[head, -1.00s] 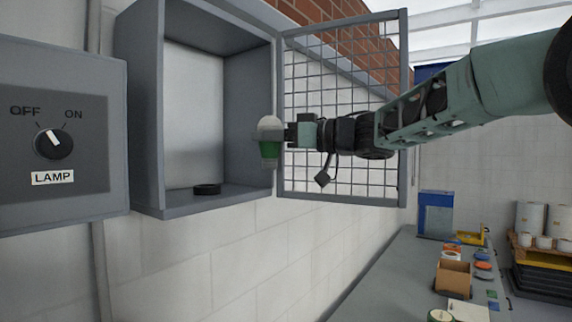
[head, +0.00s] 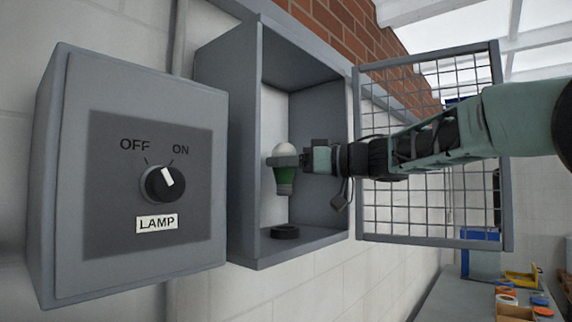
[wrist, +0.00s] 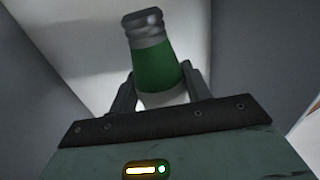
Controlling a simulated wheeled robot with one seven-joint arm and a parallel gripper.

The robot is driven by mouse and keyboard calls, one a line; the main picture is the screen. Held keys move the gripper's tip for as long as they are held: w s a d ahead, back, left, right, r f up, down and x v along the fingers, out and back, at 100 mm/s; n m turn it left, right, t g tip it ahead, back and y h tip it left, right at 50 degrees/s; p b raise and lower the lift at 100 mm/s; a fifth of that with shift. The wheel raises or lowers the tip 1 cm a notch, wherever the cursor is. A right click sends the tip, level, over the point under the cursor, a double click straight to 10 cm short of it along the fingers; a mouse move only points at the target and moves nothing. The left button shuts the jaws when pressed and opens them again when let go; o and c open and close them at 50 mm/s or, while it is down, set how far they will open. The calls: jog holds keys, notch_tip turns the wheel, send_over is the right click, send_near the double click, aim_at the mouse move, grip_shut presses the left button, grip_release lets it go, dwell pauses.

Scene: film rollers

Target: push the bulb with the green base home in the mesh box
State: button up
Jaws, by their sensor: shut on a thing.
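The bulb (head: 285,175) has a white top, a green base and a grey screw end that points down. My gripper (head: 284,160) is shut on it from the right, around where the white and green meet. The bulb is upright in the opening of the grey mesh box (head: 232,165), above and apart from a black round socket (head: 285,232) on the box floor. How deep the bulb is in the box is hard to tell. In the wrist view the green base (wrist: 155,68) shows beyond the two fingers; the socket is not seen there.
The mesh door (head: 425,150) stands open to the right, behind my arm. A lamp switch box (head: 130,240) hangs left of the mesh box, its knob (head: 163,184) mark tilted towards OFF. A bench with small parts (head: 507,300) is at the lower right.

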aim_at(286, 193)
jog(key=shift+f+b, duration=2.85)
jog(key=shift+b, duration=0.15)
jog(key=shift+f+b, duration=0.35)
jog(key=shift+f, duration=0.6)
jog(key=shift+r+p, duration=0.1)
jog(key=shift+p, duration=0.35)
jog(key=shift+d+p, duration=0.1)
jog(key=shift+p, duration=0.2)
